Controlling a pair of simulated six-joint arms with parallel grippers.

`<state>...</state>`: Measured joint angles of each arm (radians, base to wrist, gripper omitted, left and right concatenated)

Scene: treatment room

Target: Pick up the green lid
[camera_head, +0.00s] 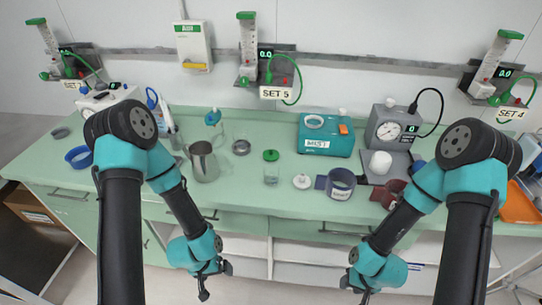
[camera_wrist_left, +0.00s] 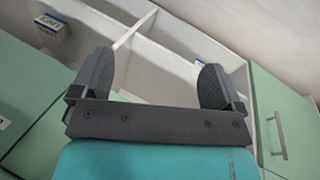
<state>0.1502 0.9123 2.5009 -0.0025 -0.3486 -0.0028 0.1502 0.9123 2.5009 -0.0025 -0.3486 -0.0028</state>
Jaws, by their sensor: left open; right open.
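The green lid (camera_head: 271,155) sits on top of a small clear jar (camera_head: 271,175) standing on the green counter, near the middle of the head view. My left gripper (camera_head: 211,282) is below and in front of the counter edge, left of the jar and well apart from it. In the left wrist view its two fingers (camera_wrist_left: 155,85) are spread with nothing between them. My right gripper (camera_head: 362,285) is low in front of the counter, right of the jar. It is open, and no object shows in it.
A metal pitcher (camera_head: 204,163) stands left of the jar. A white disc (camera_head: 302,181) and a dark blue cup (camera_head: 340,184) are to its right. A teal device (camera_head: 326,140) is behind. Open white shelves (camera_head: 300,262) are below the counter.

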